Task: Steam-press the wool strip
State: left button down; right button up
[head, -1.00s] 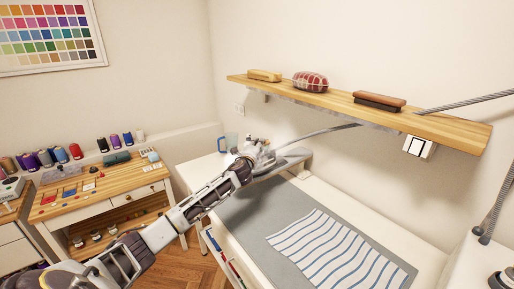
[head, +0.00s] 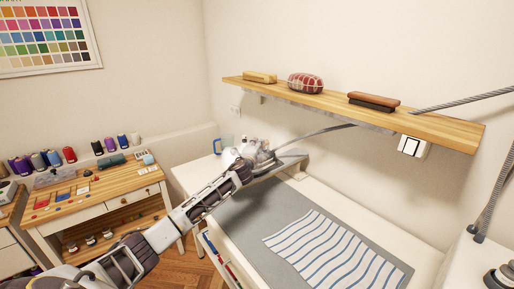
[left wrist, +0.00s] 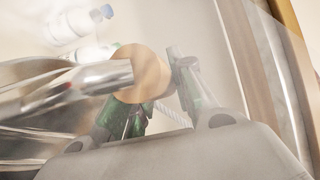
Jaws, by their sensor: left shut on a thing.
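My left gripper (head: 262,160) is at the far end of the pressing table, beside a sloped grey rest (head: 285,163). In the left wrist view, the fingers (left wrist: 153,95) are shut around a tan, rounded handle (left wrist: 152,72), which looks like the iron's. The iron's body is mostly hidden in the head view. A blue-and-white striped cloth (head: 330,245) lies flat on the grey pressing mat (head: 245,215), nearer to me and apart from the gripper. I cannot tell whether a wool strip lies under it. My right gripper is not in view.
A wooden shelf (head: 450,129) with brushes and a plaid pressing ham (head: 305,83) hangs above the table. A grey hose (head: 325,131) runs under it towards the gripper.

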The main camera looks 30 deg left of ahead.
aim_at(267, 143)
pick_arm(q)
jog(key=shift+w+d+r+b, duration=0.1)
jog(key=shift+w+d+b, duration=0.25)
jog(key=shift+w, duration=0.6)
jog(key=shift+w+d+r+b, duration=0.15)
jog(key=shift+w+d, duration=0.25)
jog(key=shift+w, duration=0.5)
jog(key=shift+w+d+r+b, duration=0.1)
jog(key=shift+w+d+b, duration=0.3)
jog(key=shift+w, duration=0.55)
jog(key=shift+s+d+f, duration=0.1)
jog(key=shift+s+d, duration=0.2)
jog(key=shift+d, duration=0.4)
jog(key=shift+s+d, duration=0.3)
jog(key=shift+d, duration=0.4)
dwell(0.6)
dwell(0.4)
